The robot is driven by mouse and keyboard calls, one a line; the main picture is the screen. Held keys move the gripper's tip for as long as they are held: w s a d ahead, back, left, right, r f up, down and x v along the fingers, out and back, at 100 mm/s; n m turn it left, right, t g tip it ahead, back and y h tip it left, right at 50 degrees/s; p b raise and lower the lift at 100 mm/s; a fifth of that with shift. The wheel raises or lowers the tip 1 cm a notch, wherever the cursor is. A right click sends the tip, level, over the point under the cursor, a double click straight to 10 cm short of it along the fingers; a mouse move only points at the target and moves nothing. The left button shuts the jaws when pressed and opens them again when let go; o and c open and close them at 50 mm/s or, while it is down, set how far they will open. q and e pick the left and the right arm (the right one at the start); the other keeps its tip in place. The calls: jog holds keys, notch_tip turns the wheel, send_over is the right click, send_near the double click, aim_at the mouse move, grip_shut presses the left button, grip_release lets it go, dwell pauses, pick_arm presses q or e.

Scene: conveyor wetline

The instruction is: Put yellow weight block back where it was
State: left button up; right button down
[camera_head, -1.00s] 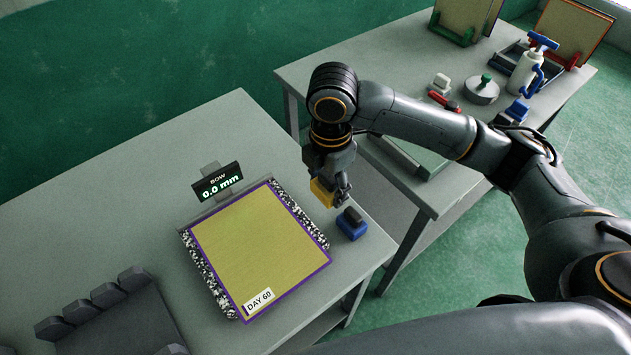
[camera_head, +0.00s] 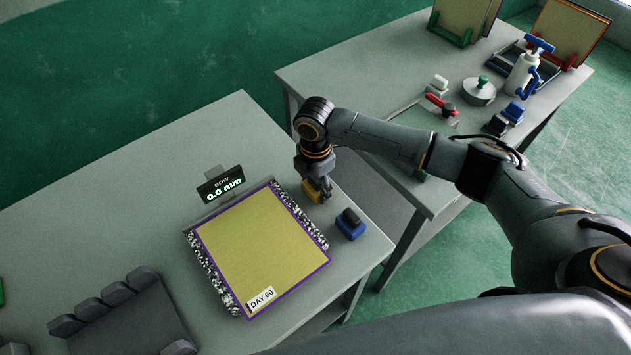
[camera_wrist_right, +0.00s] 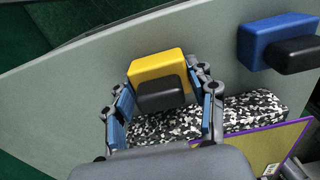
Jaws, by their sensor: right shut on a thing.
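The yellow weight block (camera_head: 312,192) with a dark grip is held in my right gripper (camera_head: 318,196), low over the grey table's right part, behind the blue block. In the right wrist view the yellow block (camera_wrist_right: 158,72) sits between the two fingers of my right gripper (camera_wrist_right: 163,98), its dark handle facing the camera. I cannot tell whether the block touches the table. My left gripper is not in view.
A blue block (camera_head: 350,226) with a dark grip stands nearby. The yellow panel (camera_head: 262,246) with a purple edge lies on speckled supports (camera_head: 212,272), a "0.0 mm" display (camera_head: 221,184) behind it. A dark rack (camera_head: 135,325) stands at left. Another table (camera_head: 352,64) holds tools.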

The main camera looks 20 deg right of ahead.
jog(key=shift+c, duration=2.2)
grip_release()
jog(key=shift+f, duration=0.1)
notch_tip(320, 180, up, 12)
jog(key=b, duration=0.2)
jog(key=shift+b, duration=0.35)
